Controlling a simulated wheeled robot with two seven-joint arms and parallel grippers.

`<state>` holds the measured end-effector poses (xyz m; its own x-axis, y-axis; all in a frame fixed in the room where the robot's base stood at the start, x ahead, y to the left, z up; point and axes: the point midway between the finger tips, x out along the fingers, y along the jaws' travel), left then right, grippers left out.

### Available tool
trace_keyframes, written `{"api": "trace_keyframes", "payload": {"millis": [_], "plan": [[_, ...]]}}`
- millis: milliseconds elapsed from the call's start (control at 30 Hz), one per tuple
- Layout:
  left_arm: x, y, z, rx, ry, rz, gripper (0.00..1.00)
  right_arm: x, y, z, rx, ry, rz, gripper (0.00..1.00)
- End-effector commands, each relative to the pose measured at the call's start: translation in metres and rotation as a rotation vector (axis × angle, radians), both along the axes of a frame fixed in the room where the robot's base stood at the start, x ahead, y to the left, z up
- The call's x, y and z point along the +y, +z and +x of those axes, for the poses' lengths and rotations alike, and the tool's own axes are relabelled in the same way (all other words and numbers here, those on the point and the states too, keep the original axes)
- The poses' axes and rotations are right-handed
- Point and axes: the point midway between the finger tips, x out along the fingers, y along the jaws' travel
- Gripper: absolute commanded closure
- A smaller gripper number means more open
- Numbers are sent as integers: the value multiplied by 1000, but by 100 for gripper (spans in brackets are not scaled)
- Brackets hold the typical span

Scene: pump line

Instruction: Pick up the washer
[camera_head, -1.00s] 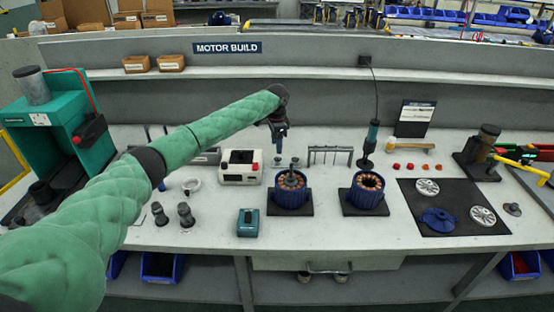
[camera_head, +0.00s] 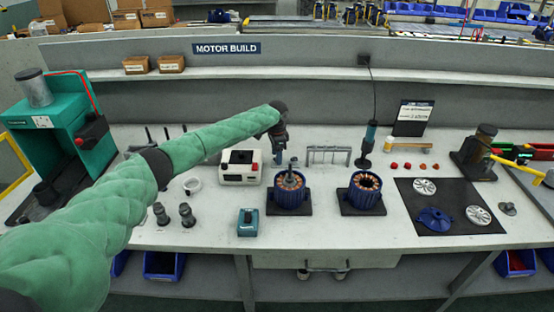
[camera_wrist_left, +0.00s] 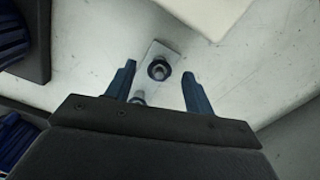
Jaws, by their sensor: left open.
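A small light metal plate (camera_wrist_left: 172,52) with two upright posts stands on the bench, seen in the left wrist view. A dark ring, which looks like the washer (camera_wrist_left: 159,69), sits around the farther post. The nearer post (camera_wrist_left: 138,101) is partly hidden by my gripper body. My left gripper (camera_wrist_left: 158,85) is open, its two blue fingers on either side of the plate, and nothing is held. In the head view my left gripper (camera_head: 280,158) points down behind the left motor stator (camera_head: 289,192) and hides part of the plate. My right gripper is not seen.
A white box device (camera_head: 240,168) stands just left of my gripper. A second stator (camera_head: 364,191) and a low rack (camera_head: 328,155) are to the right. A blue-green box (camera_head: 248,223) lies in front. A dark mat (camera_head: 408,195) holds round parts at the far right.

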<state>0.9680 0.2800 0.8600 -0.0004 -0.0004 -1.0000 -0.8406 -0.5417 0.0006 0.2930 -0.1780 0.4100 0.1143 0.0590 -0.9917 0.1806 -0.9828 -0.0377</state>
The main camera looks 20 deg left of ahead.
Motion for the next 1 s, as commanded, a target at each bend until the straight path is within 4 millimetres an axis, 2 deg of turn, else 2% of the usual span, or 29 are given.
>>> {"api": "trace_keyframes", "payload": {"millis": [900,933,1000], "plan": [[0,-5,0,0,0,0,47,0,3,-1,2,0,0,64],[0,-5,0,0,0,0,49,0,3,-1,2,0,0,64],[0,-5,0,0,0,0,62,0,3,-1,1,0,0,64]]}}
